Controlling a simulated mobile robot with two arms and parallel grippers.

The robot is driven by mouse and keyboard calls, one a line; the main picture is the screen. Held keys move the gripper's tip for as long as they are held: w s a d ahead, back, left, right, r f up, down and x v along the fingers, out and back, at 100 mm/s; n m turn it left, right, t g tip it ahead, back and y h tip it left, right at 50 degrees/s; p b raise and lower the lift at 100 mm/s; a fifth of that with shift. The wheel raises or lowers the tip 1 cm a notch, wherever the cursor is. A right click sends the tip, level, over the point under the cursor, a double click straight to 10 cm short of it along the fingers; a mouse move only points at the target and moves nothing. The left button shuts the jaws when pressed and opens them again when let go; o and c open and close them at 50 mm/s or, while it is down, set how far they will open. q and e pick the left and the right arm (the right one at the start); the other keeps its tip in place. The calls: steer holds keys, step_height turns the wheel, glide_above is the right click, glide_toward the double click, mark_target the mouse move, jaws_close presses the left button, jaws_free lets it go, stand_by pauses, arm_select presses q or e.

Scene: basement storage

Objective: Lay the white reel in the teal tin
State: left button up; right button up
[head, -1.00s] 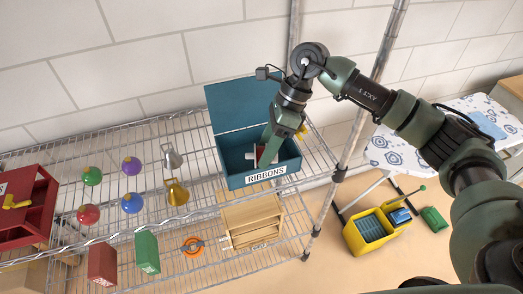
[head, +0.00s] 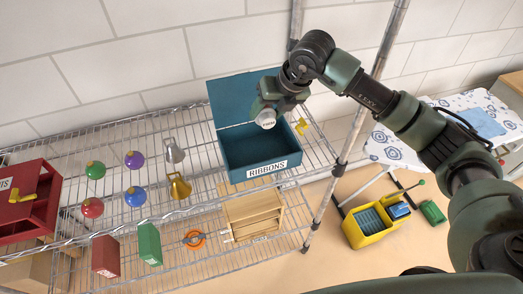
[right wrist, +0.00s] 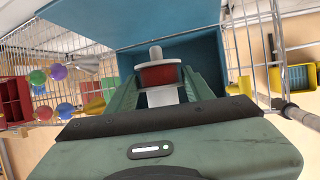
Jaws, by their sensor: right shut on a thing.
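The open teal tin (head: 262,171), labelled RIBBONS, stands on the wire shelf with its lid raised against the wall side. The visible part of its inside looks empty. My right gripper (head: 267,118) is above the tin's back part, in front of the lid; its fingers cannot be made out in the head view. In the right wrist view, the green fingers are shut on the white reel (right wrist: 156,56), which has a red band around its middle. Teal surfaces of the tin (right wrist: 199,54) show behind the reel. My left gripper is not in view.
A wooden crate (head: 252,215) stands in front of the tin. Bells (head: 179,187), coloured balls (head: 134,197), red and green boxes (head: 149,244) and a red cabinet (head: 41,209) are to the left. A shelf post (head: 343,158) rises at the right.

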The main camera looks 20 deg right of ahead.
step_height(320, 180, down, 4)
steer(key=shift+f+b, duration=0.1)
steer(key=shift+b, duration=0.6)
steer(key=o, duration=1.4)
steer(key=shift+r, duration=0.2)
